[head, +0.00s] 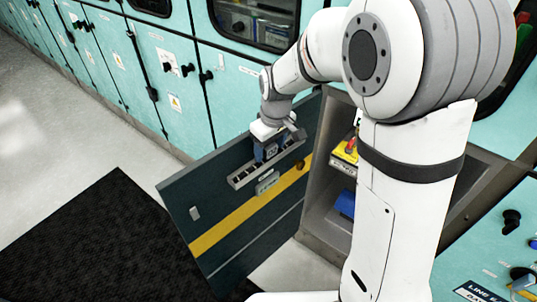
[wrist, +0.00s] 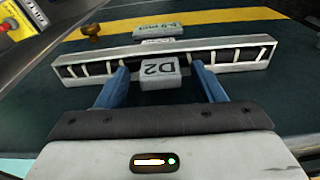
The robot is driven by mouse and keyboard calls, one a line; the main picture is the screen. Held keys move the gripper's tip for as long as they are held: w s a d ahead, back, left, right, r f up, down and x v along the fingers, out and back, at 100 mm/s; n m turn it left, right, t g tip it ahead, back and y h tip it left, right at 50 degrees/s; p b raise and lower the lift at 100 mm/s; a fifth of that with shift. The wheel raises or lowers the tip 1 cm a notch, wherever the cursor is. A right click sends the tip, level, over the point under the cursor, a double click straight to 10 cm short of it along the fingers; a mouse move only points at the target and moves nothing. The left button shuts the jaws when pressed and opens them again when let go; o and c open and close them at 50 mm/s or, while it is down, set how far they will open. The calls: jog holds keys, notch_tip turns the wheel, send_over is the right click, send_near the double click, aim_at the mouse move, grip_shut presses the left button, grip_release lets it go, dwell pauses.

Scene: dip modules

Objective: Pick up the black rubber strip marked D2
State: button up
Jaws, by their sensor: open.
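A grey block marked D2 (wrist: 160,72) sits at the middle of a long metal holder (wrist: 250,56) on the inside of an open dark door. A black strip with pale dividers (wrist: 98,67) runs along inside the holder; whether the block is part of it, I cannot tell. The holder also shows in the head view (head: 238,181). My gripper (wrist: 160,76) has blue fingers, one at each side of the D2 block. It is open, with a gap visible on both sides of the block. In the head view my gripper (head: 270,153) is at the holder.
The dark door (head: 185,220) has a yellow stripe (head: 215,237), a brown knob (wrist: 91,30) and a small labelled piece (head: 267,183) beyond the holder. To its right is an open cabinet (head: 312,222) with yellow and blue items. A black mat (head: 80,240) lies at left.

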jog(key=shift+c, duration=0.2)
jog(key=c, duration=1)
jog(key=shift+r, duration=0.1)
jog(key=shift+c, duration=0.2)
